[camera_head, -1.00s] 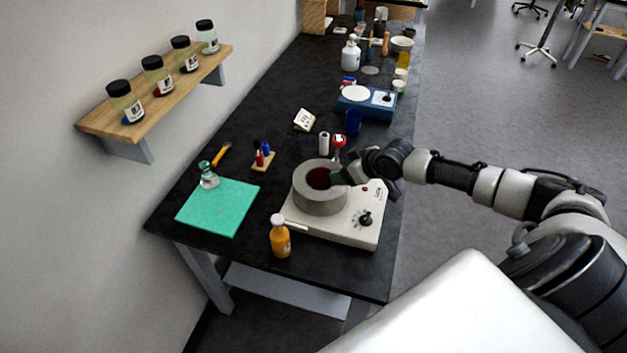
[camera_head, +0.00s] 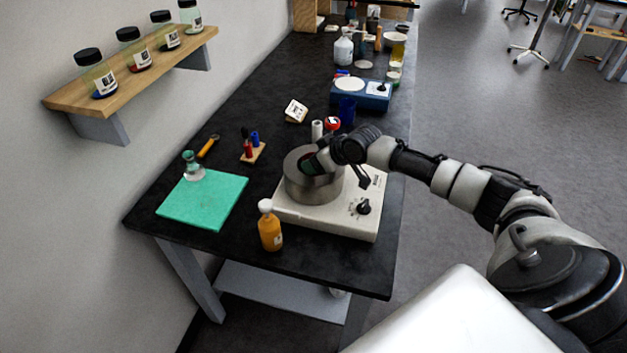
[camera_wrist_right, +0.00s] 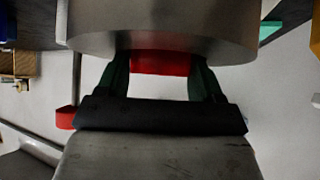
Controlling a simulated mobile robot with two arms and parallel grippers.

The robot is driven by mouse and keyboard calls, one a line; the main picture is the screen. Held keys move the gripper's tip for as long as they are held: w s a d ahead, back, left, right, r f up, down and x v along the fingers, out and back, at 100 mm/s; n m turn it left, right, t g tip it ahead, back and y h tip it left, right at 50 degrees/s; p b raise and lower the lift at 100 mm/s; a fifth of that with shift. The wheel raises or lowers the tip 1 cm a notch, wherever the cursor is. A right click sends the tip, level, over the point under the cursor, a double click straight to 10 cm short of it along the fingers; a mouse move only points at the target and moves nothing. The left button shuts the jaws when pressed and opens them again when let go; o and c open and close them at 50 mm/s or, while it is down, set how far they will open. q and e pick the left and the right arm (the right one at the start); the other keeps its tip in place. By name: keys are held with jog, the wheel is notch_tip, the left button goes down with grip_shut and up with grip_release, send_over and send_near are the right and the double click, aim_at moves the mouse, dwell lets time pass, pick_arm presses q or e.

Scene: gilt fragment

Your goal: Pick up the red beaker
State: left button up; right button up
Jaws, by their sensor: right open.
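The red beaker is mostly hidden inside the grey cylindrical vessel (camera_head: 310,188), which stands on the white hotplate (camera_head: 300,215). A patch of the red beaker (camera_wrist_right: 160,62) shows in the right wrist view between my two dark green fingers, just below the vessel's grey wall (camera_wrist_right: 160,25). My right gripper (camera_head: 318,161) reaches over the right rim of the vessel in the head view. Its fingers (camera_wrist_right: 160,80) are spread apart, one on each side of the red patch; whether they touch it I cannot tell. My left gripper is not in view.
An orange bottle (camera_head: 269,228) stands in front of the hotplate. A green mat (camera_head: 203,203) lies to the left with a small flask (camera_head: 193,168).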

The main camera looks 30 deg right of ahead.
jog(key=c, duration=0.9)
